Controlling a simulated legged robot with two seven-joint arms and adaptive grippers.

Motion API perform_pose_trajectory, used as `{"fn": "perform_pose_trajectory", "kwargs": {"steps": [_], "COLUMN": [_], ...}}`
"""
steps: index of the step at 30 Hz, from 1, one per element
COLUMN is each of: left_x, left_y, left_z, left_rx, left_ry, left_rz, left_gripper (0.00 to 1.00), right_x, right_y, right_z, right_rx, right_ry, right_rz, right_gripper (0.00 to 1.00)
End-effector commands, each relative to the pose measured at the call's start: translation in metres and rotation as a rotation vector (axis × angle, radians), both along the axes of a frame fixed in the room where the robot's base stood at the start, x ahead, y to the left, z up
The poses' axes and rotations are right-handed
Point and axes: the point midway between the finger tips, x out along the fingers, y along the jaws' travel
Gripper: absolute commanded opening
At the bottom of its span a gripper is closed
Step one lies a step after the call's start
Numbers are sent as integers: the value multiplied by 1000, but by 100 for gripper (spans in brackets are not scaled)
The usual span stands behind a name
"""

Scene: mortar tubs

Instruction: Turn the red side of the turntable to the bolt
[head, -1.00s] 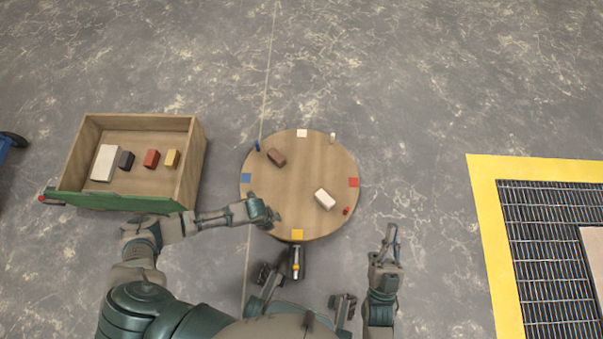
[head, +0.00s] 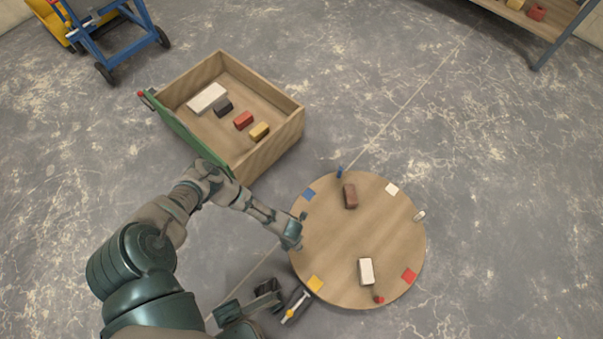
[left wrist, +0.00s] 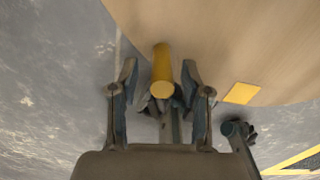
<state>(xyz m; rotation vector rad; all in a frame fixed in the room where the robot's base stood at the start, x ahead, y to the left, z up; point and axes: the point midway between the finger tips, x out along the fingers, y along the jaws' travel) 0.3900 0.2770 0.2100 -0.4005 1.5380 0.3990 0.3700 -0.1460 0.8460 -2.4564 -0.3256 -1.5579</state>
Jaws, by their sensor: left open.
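The round wooden turntable (head: 335,235) carries coloured squares near its rim. The yellow square (head: 314,284) faces the bolt (head: 295,305), a metal piece with a yellow mark just outside the rim. The red square (head: 409,275) is at the lower right, beside a red peg (head: 379,299). My left gripper (head: 295,240) is over the rim between the blue square (head: 309,195) and the yellow square. In the left wrist view, a yellow peg (left wrist: 162,72) stands between its open fingers (left wrist: 160,88), apparently clear of both.
On the turntable lie a brown block (head: 350,196) and a white block (head: 366,271). A wooden box (head: 275,150) holding several blocks stands at the upper left, near my left arm. A blue cart (head: 115,40) and a shelf (head: 545,25) are farther off. Floor at right is clear.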

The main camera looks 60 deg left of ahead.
Motion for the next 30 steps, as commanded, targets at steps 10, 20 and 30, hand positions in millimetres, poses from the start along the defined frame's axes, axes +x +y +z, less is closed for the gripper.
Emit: {"fn": "perform_pose_trajectory", "kwargs": {"steps": [10, 20, 30], "left_x": [0, 1, 1], "left_y": [0, 0, 0], "left_z": [-35, -34, -34], "left_rx": [-4, -3, -2], "left_ry": [-1, -4, -2], "left_rz": [1, 1, 1], "left_gripper": [48, 28, 0], "right_x": [6, 10, 10], "right_y": [5, 5, 5], "right_z": [4, 3, 3], "right_rx": [-5, -5, -5], "right_ry": [-55, -51, -52], "right_rz": [1, 2, 1], "right_gripper": [0, 0, 0]}}
